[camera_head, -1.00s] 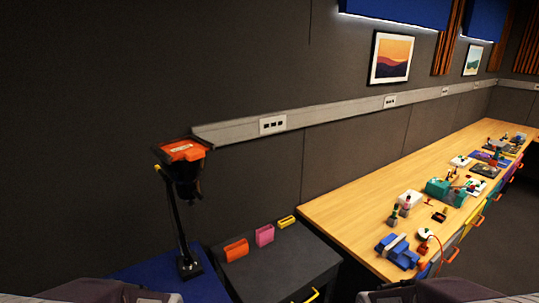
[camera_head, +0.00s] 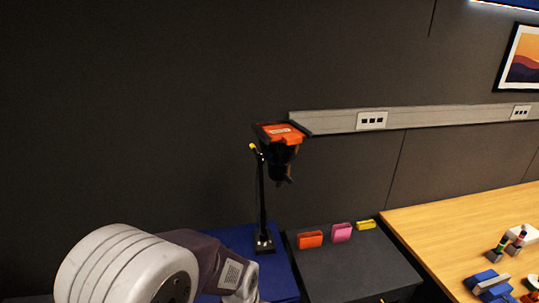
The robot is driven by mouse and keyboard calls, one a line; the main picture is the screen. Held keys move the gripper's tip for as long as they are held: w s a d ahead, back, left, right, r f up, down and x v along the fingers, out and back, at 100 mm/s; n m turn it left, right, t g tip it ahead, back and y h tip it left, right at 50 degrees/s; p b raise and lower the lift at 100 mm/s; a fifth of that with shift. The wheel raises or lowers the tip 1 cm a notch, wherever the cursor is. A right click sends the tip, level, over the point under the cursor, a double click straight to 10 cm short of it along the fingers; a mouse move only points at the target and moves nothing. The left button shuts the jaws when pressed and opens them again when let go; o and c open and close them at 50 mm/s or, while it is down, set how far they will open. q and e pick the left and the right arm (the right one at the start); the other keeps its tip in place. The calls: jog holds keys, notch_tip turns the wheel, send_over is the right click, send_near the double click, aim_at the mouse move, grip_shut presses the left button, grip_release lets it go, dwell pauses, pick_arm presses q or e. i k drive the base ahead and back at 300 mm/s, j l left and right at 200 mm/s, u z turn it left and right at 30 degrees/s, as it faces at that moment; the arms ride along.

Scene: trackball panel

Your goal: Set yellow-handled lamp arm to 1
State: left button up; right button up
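The lamp arm (camera_head: 262,200) is a thin black post standing upright on a small black base (camera_head: 264,245) on the blue surface. Its yellow handle (camera_head: 253,147) is a small tip at the upper left of the post. An orange-topped black head (camera_head: 280,135) sits beside the top of the post, to the right of the handle. No marked scale or number is readable. My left arm comes in at the lower left, in front of the blue surface and well below the handle; its gripper fingers are not clearly visible. My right gripper is out of view.
A dark cabinet (camera_head: 345,270) right of the lamp bears an orange block (camera_head: 310,240), a pink block (camera_head: 341,232) and a yellow block (camera_head: 366,225). A wooden bench (camera_head: 440,220) with small items is at the right. A grey rail (camera_head: 430,117) runs along the wall.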

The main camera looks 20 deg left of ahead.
aim_at(264, 227)
jog(key=i+l+u, duration=0.2)
jog(key=u, duration=0.15)
jog(key=i+l+u, duration=0.35)
jog(key=l+u, duration=0.35)
jog(key=i+l+u, duration=0.15)
jog(key=l+u, duration=0.2)
jog(key=i+l+u, duration=0.1)
jog(key=l+u, duration=0.55)
jog(key=l, duration=0.1)
